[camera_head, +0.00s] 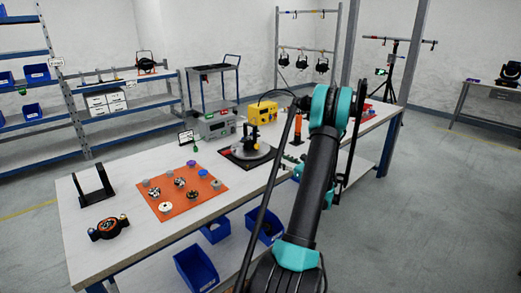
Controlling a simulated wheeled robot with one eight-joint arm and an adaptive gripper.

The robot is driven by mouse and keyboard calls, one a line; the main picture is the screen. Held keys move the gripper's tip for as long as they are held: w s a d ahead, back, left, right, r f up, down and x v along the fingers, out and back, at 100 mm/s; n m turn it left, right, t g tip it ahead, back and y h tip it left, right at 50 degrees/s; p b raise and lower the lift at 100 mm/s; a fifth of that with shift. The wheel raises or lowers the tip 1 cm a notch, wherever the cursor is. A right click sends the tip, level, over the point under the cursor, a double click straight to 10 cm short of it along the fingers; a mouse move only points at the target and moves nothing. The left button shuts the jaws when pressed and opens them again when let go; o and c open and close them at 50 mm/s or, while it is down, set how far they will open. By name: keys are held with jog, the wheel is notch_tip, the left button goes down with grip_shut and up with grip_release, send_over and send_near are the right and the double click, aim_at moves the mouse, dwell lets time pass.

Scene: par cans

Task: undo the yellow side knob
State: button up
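I cannot make out a yellow side knob for certain at this size. A dark, rounded device (108,228) with orange and yellow parts lies at the bench's near left corner. Several dark par cans (302,62) hang on a rack at the back, too small to show their knobs. My teal and black arm reaches up over the bench's right part. I cannot pick out my gripper; the arm may hide it.
The white workbench (75,245) carries an orange mat (185,205) with several small knobs and parts, a black U-shaped bracket (93,185), a yellow box (263,112) and a grey instrument (217,126). Blue bins (197,268) sit below. The right floor is clear.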

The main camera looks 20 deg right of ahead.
aim_at(258, 147)
jog(key=shift+d+f+m, duration=0.1)
jog(key=shift+d+m, duration=0.2)
jog(key=shift+d, duration=0.15)
jog(key=shift+w, duration=0.15)
jog(key=x, duration=1.7)
jog(key=shift+c, duration=0.5)
grip_shut()
